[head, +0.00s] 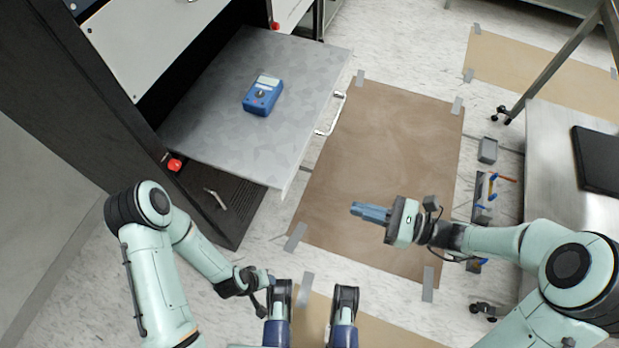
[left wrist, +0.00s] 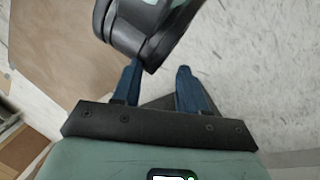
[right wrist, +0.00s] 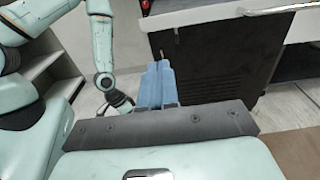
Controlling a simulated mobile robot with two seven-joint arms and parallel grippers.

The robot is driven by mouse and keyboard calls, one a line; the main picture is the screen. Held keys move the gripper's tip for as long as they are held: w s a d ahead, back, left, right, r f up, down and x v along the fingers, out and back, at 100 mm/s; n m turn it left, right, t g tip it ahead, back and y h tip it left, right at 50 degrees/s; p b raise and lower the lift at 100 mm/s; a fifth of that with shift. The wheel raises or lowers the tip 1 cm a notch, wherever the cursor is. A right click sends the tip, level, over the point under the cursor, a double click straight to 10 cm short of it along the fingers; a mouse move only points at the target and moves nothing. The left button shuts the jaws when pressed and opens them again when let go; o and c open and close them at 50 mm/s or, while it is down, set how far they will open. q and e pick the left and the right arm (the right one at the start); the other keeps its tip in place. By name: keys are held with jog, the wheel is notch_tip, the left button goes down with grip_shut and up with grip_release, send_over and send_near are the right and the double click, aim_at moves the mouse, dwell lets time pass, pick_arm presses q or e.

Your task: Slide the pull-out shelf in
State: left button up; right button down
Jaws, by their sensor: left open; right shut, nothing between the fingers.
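The pull-out shelf (head: 225,125), a grey metal plate, sticks out of the dark cabinet at the left of the head view. Its pale bar handle (head: 333,113) is on the right-hand front edge. The shelf's edge (right wrist: 192,17) and handle (right wrist: 270,9) also show at the top of the right wrist view. My right gripper (head: 356,210) is shut and empty, below the handle in the head picture and apart from it. Its blue fingers (right wrist: 160,68) are together in the right wrist view. My left gripper (left wrist: 156,82) is open, low beside my own body, away from the shelf.
A blue device (head: 262,95) lies on the shelf. Red knobs (head: 174,165) mark the cabinet by the shelf's sides. A brown taped mat (head: 375,160) covers clear floor before the shelf. A metal table (head: 570,175) with a dark flat object (head: 598,158) stands at right.

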jog(key=r, duration=0.1)
jog(key=b, duration=0.2)
send_near(291, 179)
jog(key=shift+t+y, duration=0.3)
jog(key=x, duration=0.3)
jog(key=f+x, duration=0.1)
jog(key=x, duration=0.1)
jog(key=shift+a, duration=0.3)
jog(key=shift+w+a+r, duration=0.1)
jog(key=shift+w+a, duration=0.05)
jog(key=shift+a, duration=0.45)
pick_arm(q)
jog(key=shift+t+y, duration=0.3)
jog(key=shift+t, duration=0.3)
jog(key=w+f, duration=0.1)
jog(key=w+a, duration=0.1)
jog(key=w+a+f, duration=0.1)
jog(key=shift+w+f, duration=0.35)
jog(key=shift+w, duration=0.05)
pick_arm(e)
jog(key=shift+a, duration=0.1)
